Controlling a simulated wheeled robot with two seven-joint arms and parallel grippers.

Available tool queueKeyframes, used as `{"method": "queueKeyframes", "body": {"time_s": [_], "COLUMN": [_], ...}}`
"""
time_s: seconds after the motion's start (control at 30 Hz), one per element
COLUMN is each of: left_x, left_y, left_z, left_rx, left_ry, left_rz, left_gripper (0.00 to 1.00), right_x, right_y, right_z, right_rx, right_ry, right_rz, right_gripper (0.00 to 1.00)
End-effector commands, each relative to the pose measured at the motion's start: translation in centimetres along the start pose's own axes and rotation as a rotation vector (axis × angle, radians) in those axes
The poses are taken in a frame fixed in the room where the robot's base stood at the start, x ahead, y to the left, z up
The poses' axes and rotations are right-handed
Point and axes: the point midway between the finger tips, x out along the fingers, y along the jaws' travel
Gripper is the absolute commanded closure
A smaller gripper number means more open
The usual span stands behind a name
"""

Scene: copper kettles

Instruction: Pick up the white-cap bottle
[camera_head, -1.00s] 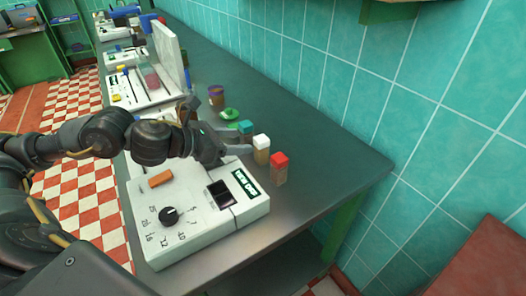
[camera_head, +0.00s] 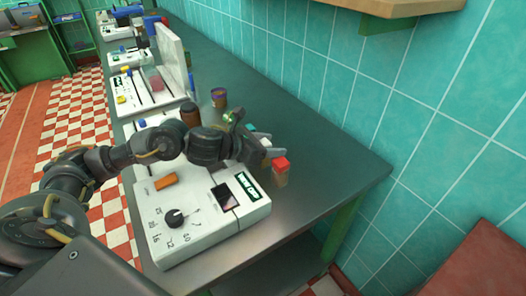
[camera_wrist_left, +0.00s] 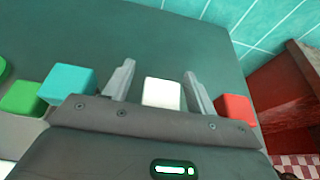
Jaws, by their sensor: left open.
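The white-cap bottle (camera_wrist_left: 162,92) shows in the left wrist view as a white square cap between the two fingers of my left gripper (camera_wrist_left: 160,84). The gripper is open, with a gap on each side of the cap. In the head view my left gripper (camera_head: 262,143) is over the row of bottles and hides most of the white-cap bottle. The red-cap bottle (camera_head: 281,172) stands just right of the gripper; its red cap (camera_wrist_left: 235,108) is outside the right finger in the wrist view. My right gripper is not in view.
A teal cap (camera_wrist_left: 68,84) and a green cap (camera_wrist_left: 24,98) are left of the fingers. A purple-topped jar (camera_head: 218,98) stands farther back. A white machine with a dial (camera_head: 205,220) lies under my arm. The tiled wall (camera_head: 350,90) borders the grey counter (camera_head: 335,160).

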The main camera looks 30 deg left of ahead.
Motion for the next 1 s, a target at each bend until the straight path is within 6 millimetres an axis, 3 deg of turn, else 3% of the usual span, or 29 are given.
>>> {"method": "queueKeyframes", "body": {"time_s": [0.3, 0.67, 1.0], "left_x": [0.61, 0.56, 0.44], "left_y": [-0.02, 0.01, 0.00], "left_z": [0.00, -0.01, 0.44], "left_rx": [0.002, 0.001, 0.002], "left_ry": [0.000, 0.000, -0.003], "left_rz": [0.000, 0.000, 0.000], "left_gripper": [0.45, 0.92, 0.93], "right_x": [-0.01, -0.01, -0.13], "right_y": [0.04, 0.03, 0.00], "right_z": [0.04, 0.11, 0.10], "right_rx": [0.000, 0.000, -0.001], "right_ry": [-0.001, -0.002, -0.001], "right_rz": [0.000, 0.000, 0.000], "right_gripper": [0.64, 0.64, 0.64]}}
